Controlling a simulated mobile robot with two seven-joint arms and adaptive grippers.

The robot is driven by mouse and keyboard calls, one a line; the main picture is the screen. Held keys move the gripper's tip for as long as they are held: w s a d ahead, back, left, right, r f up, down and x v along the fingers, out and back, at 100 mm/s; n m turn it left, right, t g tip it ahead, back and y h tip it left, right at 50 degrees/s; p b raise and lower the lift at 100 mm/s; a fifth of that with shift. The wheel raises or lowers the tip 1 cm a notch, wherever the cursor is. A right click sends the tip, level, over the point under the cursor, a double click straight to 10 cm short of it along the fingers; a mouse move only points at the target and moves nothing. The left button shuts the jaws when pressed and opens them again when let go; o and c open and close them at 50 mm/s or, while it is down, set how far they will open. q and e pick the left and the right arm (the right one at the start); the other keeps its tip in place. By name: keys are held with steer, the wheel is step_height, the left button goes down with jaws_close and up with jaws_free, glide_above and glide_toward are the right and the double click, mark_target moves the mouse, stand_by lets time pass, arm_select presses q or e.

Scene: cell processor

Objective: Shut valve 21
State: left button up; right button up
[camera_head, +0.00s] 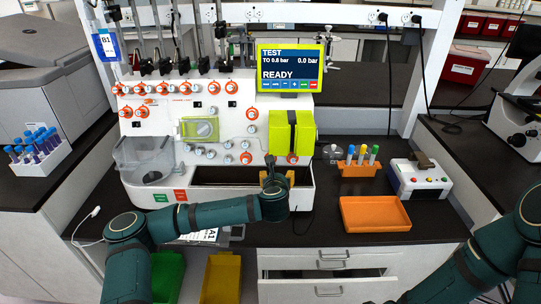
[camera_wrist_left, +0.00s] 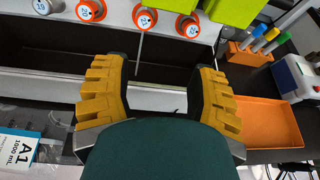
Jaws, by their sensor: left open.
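The white cell processor (camera_head: 225,145) carries several orange-and-white round valves. In the left wrist view, a left valve (camera_wrist_left: 90,10), a middle valve (camera_wrist_left: 145,18) and a right valve (camera_wrist_left: 187,26) stand in a row along the top. Their numbers are too small to read surely, so I cannot tell which is valve 21. My left gripper (camera_head: 278,177) is in front of the processor's lower right part, below this row. In the left wrist view its yellow ridged fingers (camera_wrist_left: 155,75) are spread and empty, apart from the valves. My right arm shows at lower right; its gripper is out of view.
A yellow-green block (camera_head: 292,133) juts out above the gripper. The dark trough (camera_head: 225,175) lies behind it. An orange tray (camera_head: 374,214), a tube rack (camera_head: 359,168) and a small white device (camera_head: 420,180) stand to the right.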

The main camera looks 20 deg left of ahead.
arm_select(q)
steer(key=shift+n+y, duration=0.4)
steer(key=shift+n, duration=0.5)
steer(key=x, duration=0.4)
steer(key=a+b+x, duration=0.1)
steer(key=x, duration=0.4)
steer(key=a+x, duration=0.1)
steer(key=x, duration=0.4)
steer(key=shift+r, duration=0.25)
jaws_close()
